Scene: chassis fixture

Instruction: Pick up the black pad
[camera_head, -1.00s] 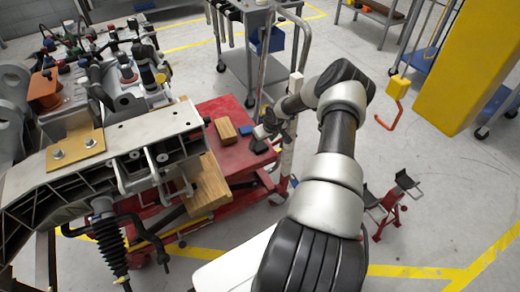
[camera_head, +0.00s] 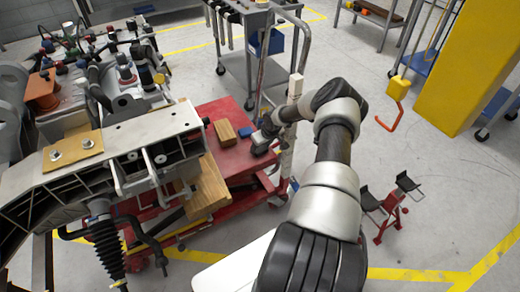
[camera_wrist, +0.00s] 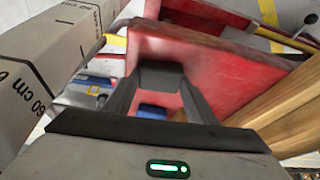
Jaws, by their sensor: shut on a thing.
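The black pad (camera_wrist: 162,76) sits between the fingertips of my gripper (camera_wrist: 163,88) in the wrist view, with the red surface behind it. My gripper is shut on it. In the head view my gripper (camera_head: 262,142) is low over the right part of the red cart top, and the pad there is small and dark, hard to tell from the fingers. I cannot tell whether the pad still touches the cart.
The red cart (camera_head: 228,160) carries a wooden block (camera_head: 225,131), a blue block (camera_head: 245,132) and a larger wooden block (camera_head: 210,187). A white measuring post (camera_wrist: 45,70) stands close on the left in the wrist view. The metal chassis (camera_head: 120,145) is left of the cart.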

